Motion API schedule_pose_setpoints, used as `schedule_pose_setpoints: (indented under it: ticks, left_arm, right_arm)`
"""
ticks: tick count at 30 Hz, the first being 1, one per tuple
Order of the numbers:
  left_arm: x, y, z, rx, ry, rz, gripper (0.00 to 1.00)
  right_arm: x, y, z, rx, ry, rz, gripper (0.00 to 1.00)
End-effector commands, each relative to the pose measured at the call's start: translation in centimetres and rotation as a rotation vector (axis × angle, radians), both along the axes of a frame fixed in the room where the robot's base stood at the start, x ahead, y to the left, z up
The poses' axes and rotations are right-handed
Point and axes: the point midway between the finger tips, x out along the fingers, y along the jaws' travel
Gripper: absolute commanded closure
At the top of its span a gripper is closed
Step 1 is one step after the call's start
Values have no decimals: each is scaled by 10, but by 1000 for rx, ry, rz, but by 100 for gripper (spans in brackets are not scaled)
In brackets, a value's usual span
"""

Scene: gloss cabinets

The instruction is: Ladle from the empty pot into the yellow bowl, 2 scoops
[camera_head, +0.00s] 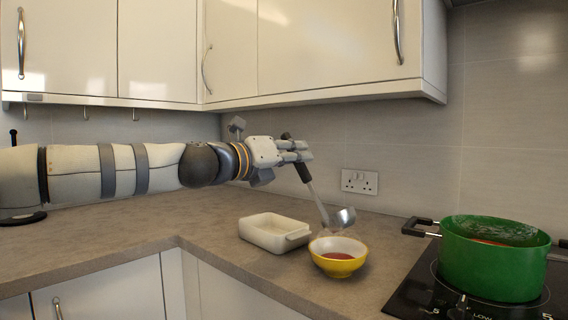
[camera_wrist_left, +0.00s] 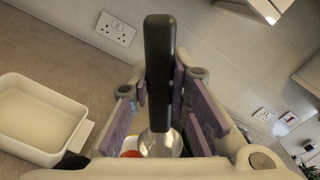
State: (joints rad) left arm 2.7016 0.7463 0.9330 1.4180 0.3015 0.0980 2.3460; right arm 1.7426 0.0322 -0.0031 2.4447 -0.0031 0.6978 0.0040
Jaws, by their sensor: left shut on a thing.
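My left gripper (camera_head: 298,155) is shut on the dark handle of a ladle (camera_head: 343,218). The handle (camera_wrist_left: 159,70) stands between the finger pads in the left wrist view. The ladle slants down to the right, and its metal scoop is tilted just above the back of the yellow bowl (camera_head: 338,266). Whether the scoop holds anything I cannot tell. The bowl is white inside, holds something red, and stands on the worktop. The green pot (camera_head: 492,268) is on the hob at the right, with some red showing inside. My right gripper is not in view.
A white rectangular dish (camera_head: 274,243) stands left of the bowl; it shows in the left wrist view (camera_wrist_left: 40,118). The black hob (camera_head: 411,290) lies at the right. Wall cabinets (camera_head: 330,45) hang above my arm. The worktop (camera_head: 130,228) at the left is mostly clear.

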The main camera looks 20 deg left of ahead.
Motion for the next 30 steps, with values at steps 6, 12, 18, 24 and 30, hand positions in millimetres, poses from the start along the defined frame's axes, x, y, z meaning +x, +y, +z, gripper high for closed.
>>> schedule_pose_setpoints:
  ticks: [6, 12, 18, 24, 30]
  left_arm:
    - [-11, -23, 20, 166, -77, -1, 100]
    - [-22, -46, 28, 319, -144, -1, 100]
    - [-32, -69, 37, 472, -211, 0, 100]
    - [-34, -74, 54, 516, -230, 4, 100]
    - [-33, -74, 59, 514, -225, 1, 100]
  right_arm:
    - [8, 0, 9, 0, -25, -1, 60]
    - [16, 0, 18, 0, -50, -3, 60]
    - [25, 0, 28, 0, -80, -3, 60]
    - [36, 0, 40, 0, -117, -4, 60]
    - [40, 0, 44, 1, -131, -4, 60]
